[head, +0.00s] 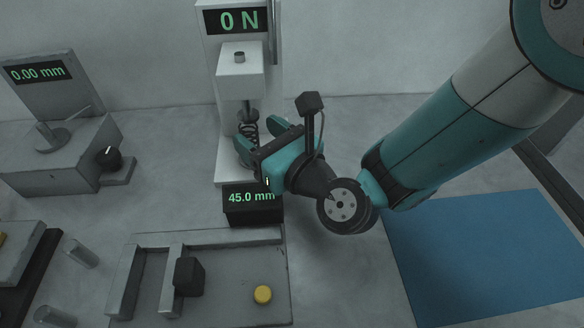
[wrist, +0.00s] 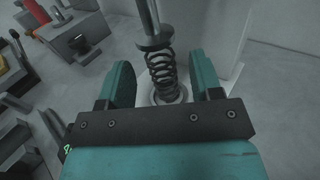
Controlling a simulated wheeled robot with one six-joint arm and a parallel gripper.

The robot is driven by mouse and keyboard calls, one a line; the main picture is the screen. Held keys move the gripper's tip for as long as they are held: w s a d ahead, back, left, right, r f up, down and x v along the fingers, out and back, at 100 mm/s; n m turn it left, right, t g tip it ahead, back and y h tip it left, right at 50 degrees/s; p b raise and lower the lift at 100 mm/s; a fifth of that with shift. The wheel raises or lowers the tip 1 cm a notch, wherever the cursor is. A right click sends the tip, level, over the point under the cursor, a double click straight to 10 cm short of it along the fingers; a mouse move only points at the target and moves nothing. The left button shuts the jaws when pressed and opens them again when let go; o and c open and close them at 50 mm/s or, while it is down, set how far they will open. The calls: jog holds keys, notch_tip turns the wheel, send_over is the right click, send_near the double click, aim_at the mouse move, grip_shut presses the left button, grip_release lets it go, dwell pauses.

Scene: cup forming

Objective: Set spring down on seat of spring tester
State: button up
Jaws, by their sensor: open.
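The spring (wrist: 163,72) is a dark coil standing upright on the round seat (wrist: 150,98) of the spring tester, in the wrist view. The tester's plunger (wrist: 152,38) is just above the spring's top; I cannot tell if they touch. In the head view the spring (head: 248,128) shows partly, its lower part hidden by my gripper. The spring tester (head: 240,88) reads 0 N above and 45.0 mm below. My gripper (head: 254,140) is open at the tester, with its teal fingers (wrist: 165,80) on either side of the spring and apart from it.
A gauge (head: 55,150) reading 0.00 mm stands at the left with a black knob (head: 108,158). A grey fixture (head: 225,290) with a black block (head: 188,277) and a yellow button (head: 263,294) lies in front. A blue mat (head: 490,255) at the right is bare.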

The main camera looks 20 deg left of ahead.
jog(key=b+v, duration=0.4)
jog(key=v, duration=0.1)
jog(key=b+v, duration=0.2)
jog(key=b, duration=0.1)
jog(key=shift+s+d+f, duration=0.1)
jog(key=shift+d+f, duration=0.15)
jog(key=shift+d, duration=0.15)
jog(key=shift+s+d+r, duration=0.25)
jog(key=shift+d, duration=0.2)
